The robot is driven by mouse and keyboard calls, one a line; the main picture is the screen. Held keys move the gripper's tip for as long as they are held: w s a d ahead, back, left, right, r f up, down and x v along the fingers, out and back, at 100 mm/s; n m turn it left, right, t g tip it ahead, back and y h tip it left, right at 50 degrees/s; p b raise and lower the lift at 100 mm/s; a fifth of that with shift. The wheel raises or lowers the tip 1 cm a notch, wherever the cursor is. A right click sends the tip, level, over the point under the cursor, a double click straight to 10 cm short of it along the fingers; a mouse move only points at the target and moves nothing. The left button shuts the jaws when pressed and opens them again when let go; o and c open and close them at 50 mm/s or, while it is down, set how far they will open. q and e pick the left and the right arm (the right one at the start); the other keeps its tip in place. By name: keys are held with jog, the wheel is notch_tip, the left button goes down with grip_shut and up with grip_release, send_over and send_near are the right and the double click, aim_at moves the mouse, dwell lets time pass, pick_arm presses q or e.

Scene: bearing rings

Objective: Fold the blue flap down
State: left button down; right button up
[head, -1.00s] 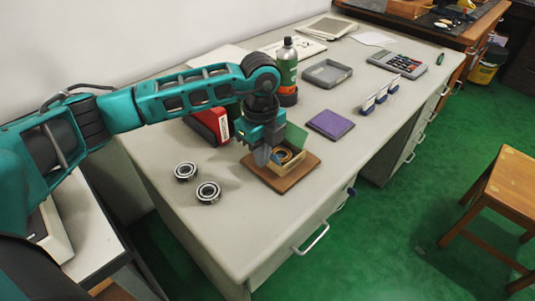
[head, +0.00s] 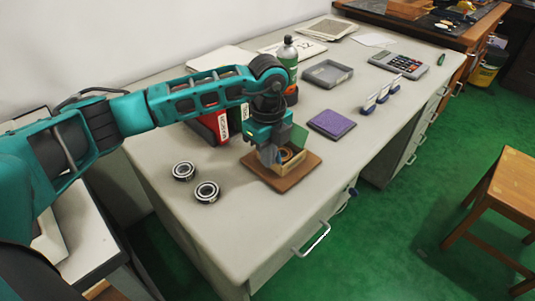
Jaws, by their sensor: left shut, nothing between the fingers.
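A small tan box (head: 291,168) sits on a brown board (head: 289,184) on the desk. A green flap (head: 299,136) stands up at the box's far right side, partly hidden by my gripper. Orange-brown rings (head: 287,154) lie inside the box. I cannot make out a blue flap; part of the box is hidden behind my gripper. My left gripper (head: 269,159) is shut and empty, pointing down at the left side of the box. I cannot tell whether it touches the box. My right gripper is not in view.
Two bearings (head: 207,192) (head: 184,171) lie left of the board. A red box (head: 212,127) and a green bottle (head: 288,55) stand behind my gripper. A purple pad (head: 332,124) and a grey tray (head: 327,73) lie to the right. The desk's front left is clear.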

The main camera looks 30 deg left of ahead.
pick_arm(q)
jog(key=shift+w+d+b, duration=0.3)
jog(key=shift+w+b, duration=0.05)
jog(key=shift+w, duration=0.5)
jog(key=shift+w+d+b, duration=0.3)
jog(key=shift+w+b, duration=0.05)
jog(key=shift+w, duration=0.55)
jog(key=shift+w+d+b, duration=0.3)
jog(key=shift+w+b, duration=0.05)
jog(key=shift+w, duration=0.5)
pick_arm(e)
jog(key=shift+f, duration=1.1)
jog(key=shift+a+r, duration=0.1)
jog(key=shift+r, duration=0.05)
pick_arm(q)
jog(key=shift+r, duration=0.25)
notch_tip(320, 180, up, 8)
jog(key=p, duration=0.6)
jog(key=shift+f+p, duration=0.2)
jog(key=shift+p, duration=0.15)
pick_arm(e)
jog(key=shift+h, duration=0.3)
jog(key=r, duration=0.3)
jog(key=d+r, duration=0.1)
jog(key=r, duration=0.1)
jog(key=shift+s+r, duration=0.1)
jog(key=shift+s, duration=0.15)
